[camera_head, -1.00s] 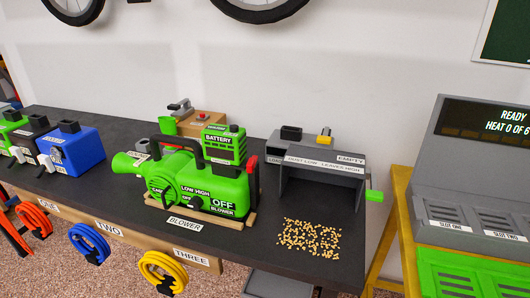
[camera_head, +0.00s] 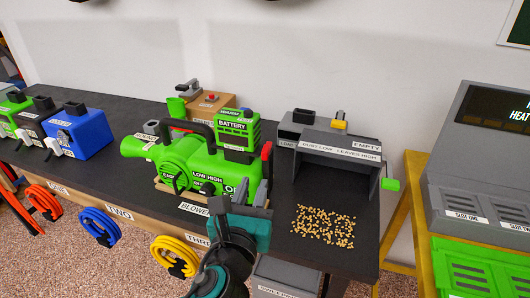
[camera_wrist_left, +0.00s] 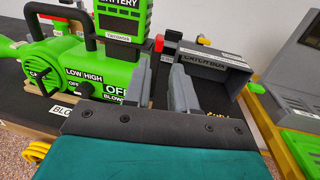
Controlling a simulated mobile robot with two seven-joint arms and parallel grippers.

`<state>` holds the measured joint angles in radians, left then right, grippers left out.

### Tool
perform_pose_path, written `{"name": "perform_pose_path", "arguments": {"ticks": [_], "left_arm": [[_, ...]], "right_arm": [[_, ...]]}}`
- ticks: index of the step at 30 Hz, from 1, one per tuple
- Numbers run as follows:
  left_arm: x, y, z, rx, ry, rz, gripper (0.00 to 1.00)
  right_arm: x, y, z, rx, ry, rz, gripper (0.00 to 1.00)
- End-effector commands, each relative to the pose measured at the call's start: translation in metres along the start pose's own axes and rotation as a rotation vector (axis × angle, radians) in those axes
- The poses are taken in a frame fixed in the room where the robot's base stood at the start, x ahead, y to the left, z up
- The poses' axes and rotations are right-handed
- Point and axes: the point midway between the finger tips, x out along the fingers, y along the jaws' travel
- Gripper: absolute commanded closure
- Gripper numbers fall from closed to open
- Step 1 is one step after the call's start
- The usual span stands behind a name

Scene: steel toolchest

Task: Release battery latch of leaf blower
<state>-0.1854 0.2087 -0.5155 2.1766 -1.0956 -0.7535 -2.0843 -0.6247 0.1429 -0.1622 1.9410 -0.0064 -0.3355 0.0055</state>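The green leaf blower (camera_head: 210,170) stands on the dark bench with a black handle over it and an OFF label at its right end. A green battery (camera_head: 236,128) sits upright on top of it. A red-tipped lever (camera_head: 267,151), which looks like the latch, stands at the blower's right end. The red tip also shows in the left wrist view (camera_wrist_left: 159,43). My left gripper (camera_head: 251,191) is just in front of the blower's right end, hiding part of the OFF label. In the left wrist view its two fingers (camera_wrist_left: 161,68) are apart with nothing between them, below the red tip. My right gripper is out of view.
A grey catch box (camera_head: 338,150) with a green handle stands right of the blower, with scattered yellow pellets (camera_head: 324,226) before it. Blue (camera_head: 80,137) and other small machines stand at the left. Coiled cords hang on the bench front. A grey console (camera_head: 490,170) stands at the right.

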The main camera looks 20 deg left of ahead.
Motion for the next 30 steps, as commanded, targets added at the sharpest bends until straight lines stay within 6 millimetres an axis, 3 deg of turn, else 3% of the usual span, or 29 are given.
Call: {"name": "perform_pose_path", "arguments": {"ticks": [9,15,21,30], "left_arm": [[0.066,0.0,0.001,-0.004,-0.002,0.001,0.74],[0.098,0.0,0.0,-0.005,0.0,-0.001,0.74],[0.113,0.0,0.0,-0.006,0.002,0.0,0.74],[0.114,0.0,0.0,-0.006,0.002,-0.001,0.75]], "right_arm": [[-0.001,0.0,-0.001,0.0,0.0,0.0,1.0],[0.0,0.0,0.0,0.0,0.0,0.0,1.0],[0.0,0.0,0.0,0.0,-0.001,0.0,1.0],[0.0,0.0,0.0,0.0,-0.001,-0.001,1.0]]}}
